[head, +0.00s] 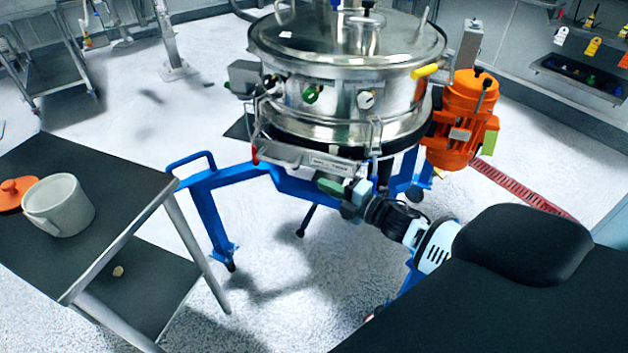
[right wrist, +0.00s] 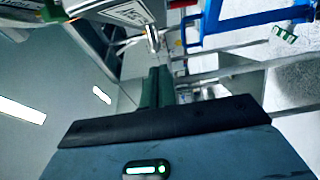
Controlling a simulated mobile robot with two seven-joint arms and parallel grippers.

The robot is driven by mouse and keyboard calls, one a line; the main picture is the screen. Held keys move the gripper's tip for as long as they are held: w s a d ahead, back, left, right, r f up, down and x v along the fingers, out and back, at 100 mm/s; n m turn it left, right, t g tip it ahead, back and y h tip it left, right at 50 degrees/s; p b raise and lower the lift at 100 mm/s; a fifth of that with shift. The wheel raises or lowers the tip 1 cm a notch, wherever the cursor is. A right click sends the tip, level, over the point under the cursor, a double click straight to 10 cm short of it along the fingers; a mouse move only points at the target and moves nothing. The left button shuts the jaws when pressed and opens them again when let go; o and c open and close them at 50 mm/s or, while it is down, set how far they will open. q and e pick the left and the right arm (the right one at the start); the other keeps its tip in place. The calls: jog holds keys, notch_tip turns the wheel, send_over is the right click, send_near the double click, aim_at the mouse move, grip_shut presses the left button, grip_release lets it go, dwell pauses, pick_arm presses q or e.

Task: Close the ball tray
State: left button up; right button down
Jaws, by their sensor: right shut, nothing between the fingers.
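The steel sifter (head: 345,90) stands at the middle of the head view on a blue frame. At its lower front is a steel tray front with a label (head: 332,164), which I take to be the ball tray; how far it stands out is hard to tell. My right gripper (head: 328,186) is just below this tray front, with its green fingers shut and empty. In the right wrist view the shut fingers (right wrist: 157,86) point toward a small metal rod end (right wrist: 152,40), beside a labelled steel part (right wrist: 125,12). Whether they touch is unclear. My left gripper is out of view.
An orange motor (head: 460,118) is at the sifter's right. The blue frame legs (head: 208,215) stand close to my right arm. A dark table (head: 130,195) with a white pot (head: 62,207) and an orange lid (head: 14,193) is at the left. Open floor lies between.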

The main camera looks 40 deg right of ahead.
jog(key=v, duration=0.4)
jog(key=shift+s+a+r, duration=0.1)
jog(key=s+a+m+h+b, duration=0.1)
jog(key=a+m+h+b, duration=0.2)
jog(key=a+m+h, duration=0.3)
jog(key=shift+s+t+h, duration=0.25)
jog(key=shift+t+h, duration=0.05)
jog(key=shift+h, duration=1.5)
